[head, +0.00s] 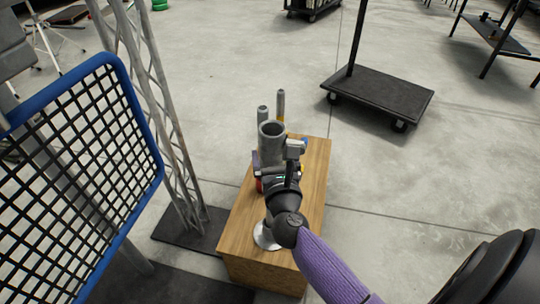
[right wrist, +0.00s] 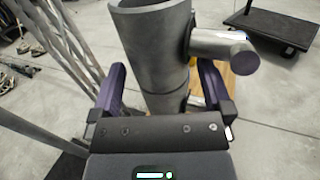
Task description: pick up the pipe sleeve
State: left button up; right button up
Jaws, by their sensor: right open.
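The pipe sleeve (head: 271,138) looks like a wide grey metal tube with an open top, standing upright over the wooden box (head: 316,185). In the right wrist view the sleeve (right wrist: 158,45) rises between the two fingers, and a short side branch sticks out to the right. My right gripper (head: 276,178) is at the sleeve, with purple fingers apart on either side of it. It also shows in the right wrist view (right wrist: 161,72). I cannot tell whether the fingers touch the tube. The sleeve's lower end is hidden by the gripper. My left gripper is not in view.
Two thinner upright pipes (head: 281,103) stand behind the sleeve. A white round base (head: 265,236) sits near the box's front left. A lattice truss (head: 160,105) and a blue-framed mesh panel (head: 121,78) stand left. A flat black cart (head: 380,94) is at the back right, with open floor around it.

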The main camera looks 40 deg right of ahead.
aim_at(274, 159)
jog(key=x, duration=0.3)
jog(key=shift+f, duration=0.2)
grip_shut()
